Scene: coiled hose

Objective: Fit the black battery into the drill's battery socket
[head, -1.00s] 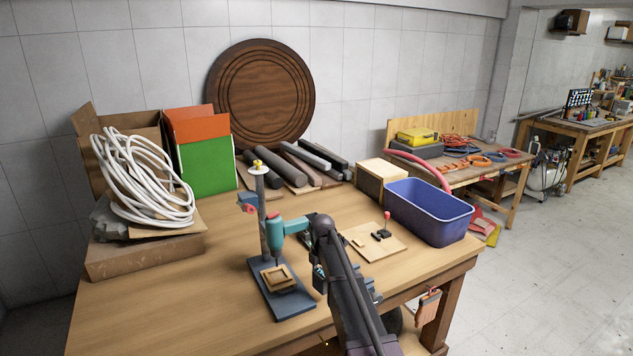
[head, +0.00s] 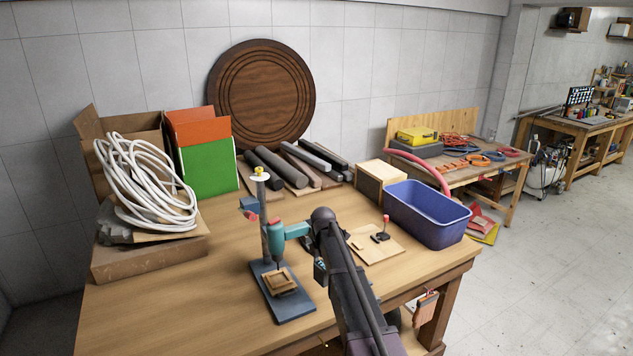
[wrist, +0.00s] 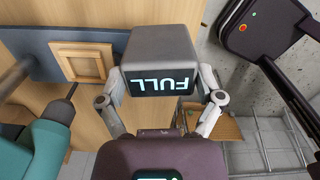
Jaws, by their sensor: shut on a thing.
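The black battery (wrist: 160,55) is a dark grey block with a lit "FULL" label, upside down in the wrist view. My gripper (wrist: 161,80) is shut on it, one finger at each side. The teal drill (head: 291,230) is held on an upright stand on the table, its bit pointing down. In the wrist view the drill (wrist: 40,150) is at the lower left, apart from the battery. Its battery socket cannot be made out. In the head view my arm hides most of the gripper and battery, just right of the drill.
The stand's dark base (head: 293,308) carries a small wooden frame (head: 280,281). A wooden board (head: 380,252) with a red-knobbed part lies to the right. A blue bin (head: 428,215) stands at the right table edge. A coiled white hose (head: 145,185) is at the left. The front left tabletop is clear.

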